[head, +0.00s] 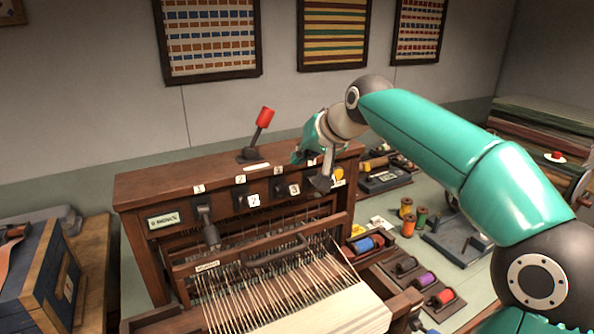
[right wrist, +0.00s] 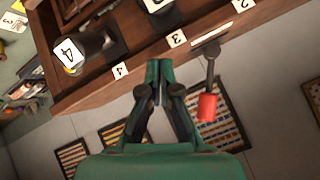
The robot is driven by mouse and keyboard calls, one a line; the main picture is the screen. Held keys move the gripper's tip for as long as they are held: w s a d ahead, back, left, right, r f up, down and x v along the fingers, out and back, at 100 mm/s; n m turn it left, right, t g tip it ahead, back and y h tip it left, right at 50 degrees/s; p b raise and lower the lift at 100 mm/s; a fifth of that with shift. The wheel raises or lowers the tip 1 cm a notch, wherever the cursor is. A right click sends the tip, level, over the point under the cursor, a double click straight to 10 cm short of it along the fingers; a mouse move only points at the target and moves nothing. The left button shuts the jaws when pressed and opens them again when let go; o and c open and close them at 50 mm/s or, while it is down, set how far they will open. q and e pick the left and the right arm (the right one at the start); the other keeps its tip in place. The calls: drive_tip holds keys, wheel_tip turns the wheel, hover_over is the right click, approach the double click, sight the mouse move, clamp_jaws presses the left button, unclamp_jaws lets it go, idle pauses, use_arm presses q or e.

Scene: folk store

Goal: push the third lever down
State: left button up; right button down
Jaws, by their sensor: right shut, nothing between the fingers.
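The wooden loom (head: 150,200) has a row of numbered dark levers on its front. Lever 1 (head: 208,232) hangs down. Lever 2's end plate (head: 253,200) and the third lever's end plate (head: 293,190) face forward, both up. My right gripper (head: 297,158) is shut and empty, above the loom's top edge near the third lever and apart from it. In the right wrist view its closed fingertips (right wrist: 158,65) point at the beam between tags 3 and 4, with the third lever's plate (right wrist: 157,5) at the top edge. Lever 4 (right wrist: 95,45) also shows there. My left gripper is out of view.
A red-knobbed lever (head: 264,118) stands on the loom's top, left of my gripper. Stretched warp threads (head: 290,285) lie below the levers. Thread spools (head: 408,226) and small trays fill the bench at right. A blue chest (head: 40,280) stands at left.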

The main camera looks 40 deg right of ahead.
drive_tip(key=a+f, duration=0.1)
drive_tip(key=s+a+f, duration=0.1)
drive_tip(key=shift+s+a+f, duration=0.15)
drive_tip(key=shift+s+f, duration=0.1)
drive_tip(key=shift+f, duration=0.05)
idle(0.3)
drive_tip(key=s+f+n+t+h+b, duration=0.1)
drive_tip(key=f+t+b, duration=0.8)
drive_tip(key=b, duration=2.9)
drive_tip(key=shift+s+a+t+h, duration=0.45)
drive_tip(key=shift+s+t+h, duration=0.2)
drive_tip(key=shift+s, duration=0.35)
drive_tip(key=shift+f, duration=0.1)
